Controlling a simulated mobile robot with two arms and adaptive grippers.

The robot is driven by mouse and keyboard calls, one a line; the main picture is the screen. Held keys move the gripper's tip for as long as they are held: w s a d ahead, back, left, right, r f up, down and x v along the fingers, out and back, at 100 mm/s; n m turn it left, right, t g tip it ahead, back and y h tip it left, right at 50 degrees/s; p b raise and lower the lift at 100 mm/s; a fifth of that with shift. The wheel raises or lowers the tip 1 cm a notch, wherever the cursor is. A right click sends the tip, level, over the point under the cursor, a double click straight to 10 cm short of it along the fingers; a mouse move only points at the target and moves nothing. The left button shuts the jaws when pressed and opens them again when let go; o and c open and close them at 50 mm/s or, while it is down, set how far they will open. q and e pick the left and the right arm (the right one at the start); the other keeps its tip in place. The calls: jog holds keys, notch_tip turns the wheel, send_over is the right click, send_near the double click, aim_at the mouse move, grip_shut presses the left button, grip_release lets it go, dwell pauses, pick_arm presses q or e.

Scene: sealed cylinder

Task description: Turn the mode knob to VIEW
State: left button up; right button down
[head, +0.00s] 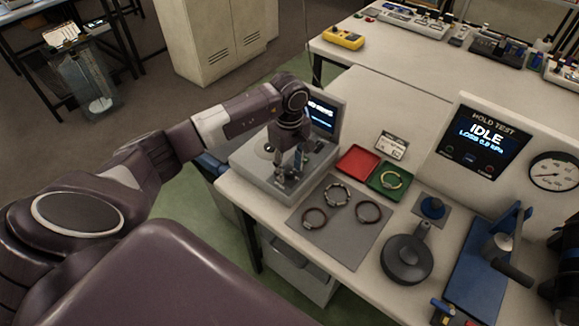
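A grey instrument (245,165) with a raised, lit screen (321,116) stands at the left end of the bench. My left gripper (289,164) reaches down over its top panel, fingers pointing down. The fingers are small and dark here, and I cannot tell how far apart they are or whether they touch anything. I cannot make out the mode knob or its VIEW mark; the gripper covers part of the panel. The screen's text is partly hidden by my arm. My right gripper cannot be made out.
Right of the instrument are a grey mat (338,238) with several rings, a red tray (358,160) and a green tray (377,183) holding a ring. A round dark grey object (406,259), a blue fixture (478,275) and an IDLE display (483,140) stand farther right.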

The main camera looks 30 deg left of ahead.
pick_arm(q)
jog(key=shift+c, duration=0.6)
grip_shut()
